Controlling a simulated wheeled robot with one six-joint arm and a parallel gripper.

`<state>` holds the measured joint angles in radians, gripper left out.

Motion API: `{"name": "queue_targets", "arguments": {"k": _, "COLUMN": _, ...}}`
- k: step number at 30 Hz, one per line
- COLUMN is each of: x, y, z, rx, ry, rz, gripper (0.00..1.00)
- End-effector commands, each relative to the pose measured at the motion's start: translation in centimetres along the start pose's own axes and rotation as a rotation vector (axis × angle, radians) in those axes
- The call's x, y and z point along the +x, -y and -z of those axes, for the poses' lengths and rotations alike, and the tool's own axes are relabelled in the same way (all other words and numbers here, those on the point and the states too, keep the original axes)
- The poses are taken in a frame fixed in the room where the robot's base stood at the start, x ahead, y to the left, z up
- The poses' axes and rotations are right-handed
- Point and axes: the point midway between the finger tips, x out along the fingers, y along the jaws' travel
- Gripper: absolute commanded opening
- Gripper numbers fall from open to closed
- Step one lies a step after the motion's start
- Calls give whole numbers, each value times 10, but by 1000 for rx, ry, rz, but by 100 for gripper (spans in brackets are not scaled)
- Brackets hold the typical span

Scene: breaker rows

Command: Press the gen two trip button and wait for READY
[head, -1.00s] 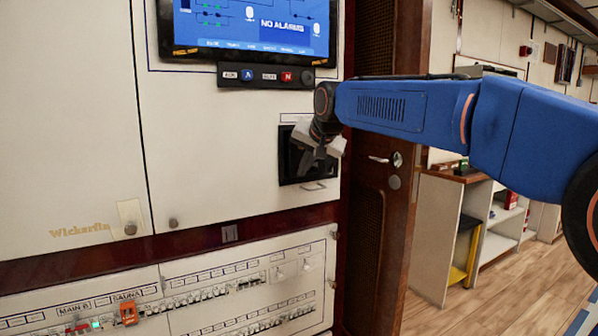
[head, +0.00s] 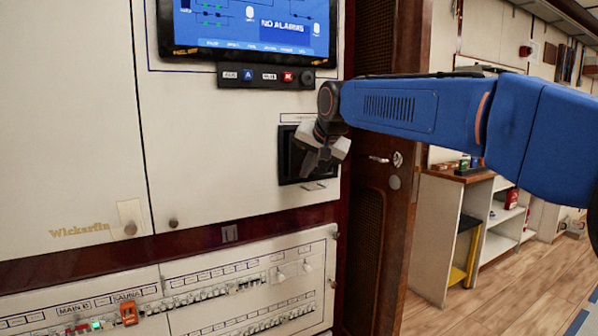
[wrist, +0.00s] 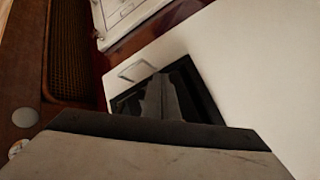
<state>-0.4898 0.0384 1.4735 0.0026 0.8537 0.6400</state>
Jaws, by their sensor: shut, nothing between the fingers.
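My gripper (head: 316,165) is shut and empty. It is in front of a square black recess (head: 289,160) in the cream panel, on the right of the cabinet face. In the wrist view the grey fingers (wrist: 163,98) overlap the recess (wrist: 203,95); whether they touch anything cannot be told. No trip button can be made out; my gripper hides much of the recess. The screen (head: 250,25) above reads NO ALARMS. Under it a dark strip carries a blue A button (head: 249,75) and a red button (head: 289,76). No READY text is legible.
A small handle (head: 314,186) sits under the recess. A wooden door (head: 385,230) stands right of the cabinet, with shelves (head: 480,220) and open floor beyond.

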Motion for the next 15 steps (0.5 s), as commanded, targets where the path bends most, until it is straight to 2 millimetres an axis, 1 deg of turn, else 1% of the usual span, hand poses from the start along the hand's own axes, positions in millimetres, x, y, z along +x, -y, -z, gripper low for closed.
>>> {"name": "queue_targets", "arguments": {"k": 7, "x": -3, "y": -2, "z": -2, "rx": 0, "ry": 0, "rz": 0, "gripper": 0}}
{"name": "queue_targets", "arguments": {"k": 15, "x": -18, "y": -12, "z": -12, "rx": 0, "ry": 0, "rz": 0, "gripper": 0}}
